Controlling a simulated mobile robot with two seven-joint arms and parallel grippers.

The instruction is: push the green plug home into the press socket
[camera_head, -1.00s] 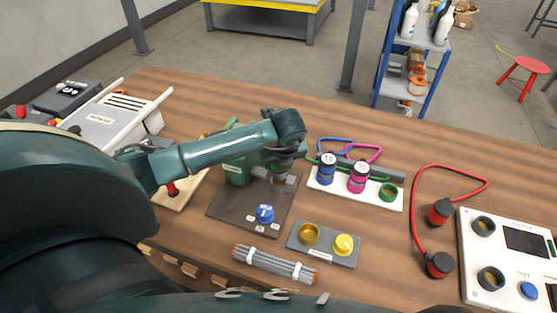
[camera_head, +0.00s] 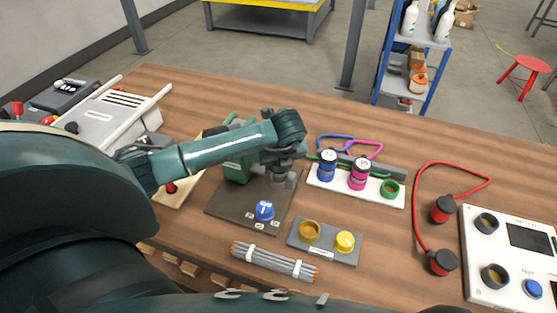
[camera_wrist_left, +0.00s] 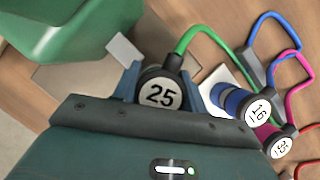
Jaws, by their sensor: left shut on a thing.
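The green plug (camera_wrist_left: 160,92) has a black round cap marked 25 and a green cable. My left gripper (camera_wrist_left: 160,80) is shut on it, one finger on each side. In the head view my left gripper (camera_head: 285,158) is over the dark base plate (camera_head: 235,210), beside the green machine body (camera_head: 238,168), and mostly hides the plug. A grey cylindrical part (camera_head: 283,178) under the gripper looks like the press socket. How deep the plug sits in it is hidden. My right gripper is not in view.
A white strip (camera_head: 325,188) holds a blue plug (camera_head: 327,168), a magenta plug (camera_head: 359,174) and an empty green ring (camera_head: 389,189). A blue knob (camera_head: 264,211) stands on the base plate.

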